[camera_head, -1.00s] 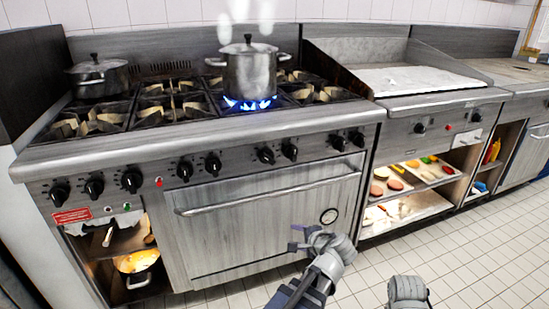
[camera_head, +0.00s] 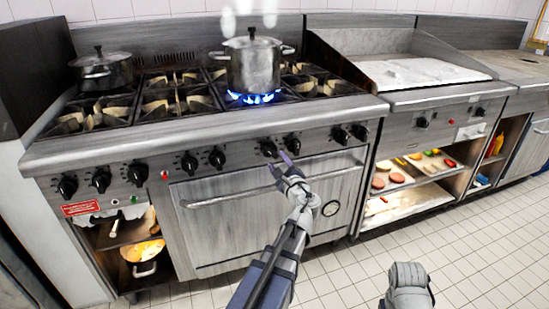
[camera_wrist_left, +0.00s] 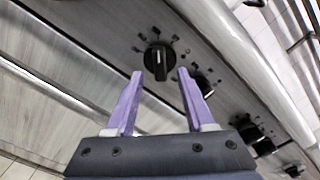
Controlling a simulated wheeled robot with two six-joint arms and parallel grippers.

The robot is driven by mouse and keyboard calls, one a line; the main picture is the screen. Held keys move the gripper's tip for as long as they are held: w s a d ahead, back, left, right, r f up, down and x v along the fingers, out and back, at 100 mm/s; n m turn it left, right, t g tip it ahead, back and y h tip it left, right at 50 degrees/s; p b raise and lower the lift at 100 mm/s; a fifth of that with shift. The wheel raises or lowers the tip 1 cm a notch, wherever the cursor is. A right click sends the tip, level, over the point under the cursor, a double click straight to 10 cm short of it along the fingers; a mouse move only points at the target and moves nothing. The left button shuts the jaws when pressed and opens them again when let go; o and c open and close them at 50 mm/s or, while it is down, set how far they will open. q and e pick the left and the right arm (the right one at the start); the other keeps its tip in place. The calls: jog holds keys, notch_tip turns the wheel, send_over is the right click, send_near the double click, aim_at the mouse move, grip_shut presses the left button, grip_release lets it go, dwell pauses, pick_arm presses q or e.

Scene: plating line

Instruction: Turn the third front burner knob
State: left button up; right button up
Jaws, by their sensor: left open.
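The stove has a row of black knobs along its front panel, several of them in the head view. One black knob (camera_head: 268,148) sits just beyond my left gripper (camera_head: 278,162). In the left wrist view this knob (camera_wrist_left: 158,58) is centred a little past the fingertips, its pointer mark lying roughly along the fingers. My left gripper (camera_wrist_left: 160,73) is open, its purple fingers spread to either side of the knob's line and seemingly short of it. Another knob (camera_wrist_left: 202,86) lies close to the right finger. My right gripper does not show; only a grey part of my right arm shows.
A steaming pot (camera_head: 253,62) stands over a lit blue flame. A lidded pot (camera_head: 102,72) is at the back left. The oven handle (camera_head: 205,203) runs across the door below the knobs. Another knob (camera_head: 292,144) is close on the right.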

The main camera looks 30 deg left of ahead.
aim_at(273, 155)
pick_arm(q)
jog(key=shift+x, duration=1.65)
jog(key=shift+c, duration=0.4)
grip_shut()
